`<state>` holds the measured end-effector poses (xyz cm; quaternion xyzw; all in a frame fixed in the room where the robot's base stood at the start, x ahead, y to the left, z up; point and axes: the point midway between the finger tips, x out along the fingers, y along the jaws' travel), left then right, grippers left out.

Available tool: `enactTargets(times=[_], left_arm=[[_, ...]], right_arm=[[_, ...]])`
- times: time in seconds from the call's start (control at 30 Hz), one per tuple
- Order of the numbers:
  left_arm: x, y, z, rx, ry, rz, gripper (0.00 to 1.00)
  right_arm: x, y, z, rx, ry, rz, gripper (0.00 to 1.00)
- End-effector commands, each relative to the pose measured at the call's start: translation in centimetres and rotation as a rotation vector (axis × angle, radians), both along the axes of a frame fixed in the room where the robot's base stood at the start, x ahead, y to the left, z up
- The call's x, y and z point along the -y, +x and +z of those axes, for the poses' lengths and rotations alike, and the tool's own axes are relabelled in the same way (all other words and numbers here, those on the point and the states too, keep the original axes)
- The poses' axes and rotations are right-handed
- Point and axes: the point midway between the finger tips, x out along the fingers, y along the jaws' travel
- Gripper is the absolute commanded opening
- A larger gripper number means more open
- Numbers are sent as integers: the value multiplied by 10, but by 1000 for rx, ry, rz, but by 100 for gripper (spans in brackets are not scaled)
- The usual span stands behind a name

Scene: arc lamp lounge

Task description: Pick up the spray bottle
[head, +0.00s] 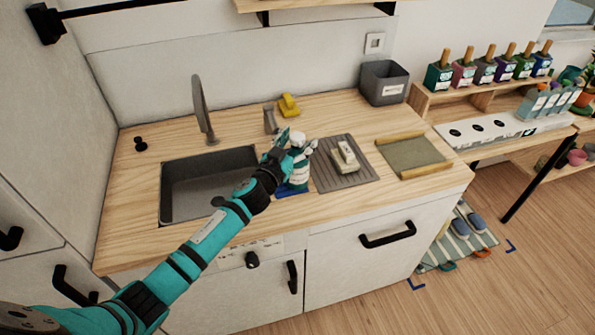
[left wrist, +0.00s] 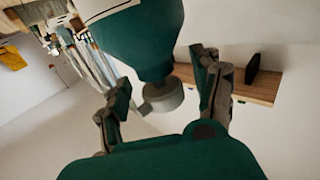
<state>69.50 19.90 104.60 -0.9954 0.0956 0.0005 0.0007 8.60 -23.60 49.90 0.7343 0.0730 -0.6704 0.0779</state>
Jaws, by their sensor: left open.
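The spray bottle (head: 299,174) stands upright on the wooden counter, just right of the sink. It is teal with a pale label and a light top. In the left wrist view the bottle (left wrist: 140,42) shows its teal body, narrowing neck and grey nozzle part. My left gripper (head: 294,145) is at the upper part of the bottle in the head view and partly hides it. In the left wrist view my left gripper (left wrist: 164,82) is open, with the bottle's neck between its fingers and gaps on both sides. My right gripper is not in view.
The sink (head: 175,205) lies left of the bottle, with a tall tap (head: 201,108) behind. A grey draining mat (head: 330,178) with a pale block (head: 343,158) is close on the right. A yellow object (head: 289,105), grey bin (head: 383,84) and tray (head: 412,155) stand farther off.

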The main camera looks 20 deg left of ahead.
Motion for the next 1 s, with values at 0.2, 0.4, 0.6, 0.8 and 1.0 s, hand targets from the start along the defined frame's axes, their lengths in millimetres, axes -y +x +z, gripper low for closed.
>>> enactTargets(times=[0.2, 0.4, 0.6, 0.8, 1.0], left_arm=[[0, 0, 0, 0, -1, 0, 58], [0, 0, 0, 0, -1, 0, 32], [0, -1, 0, 0, -1, 0, 6], [0, -1, 0, 0, -1, 0, 0], [0, -1, 0, 0, 0, 1, 0]], right_arm=[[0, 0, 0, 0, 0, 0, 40], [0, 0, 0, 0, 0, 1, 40], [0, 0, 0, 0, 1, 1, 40], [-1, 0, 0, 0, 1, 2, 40], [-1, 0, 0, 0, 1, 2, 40]])
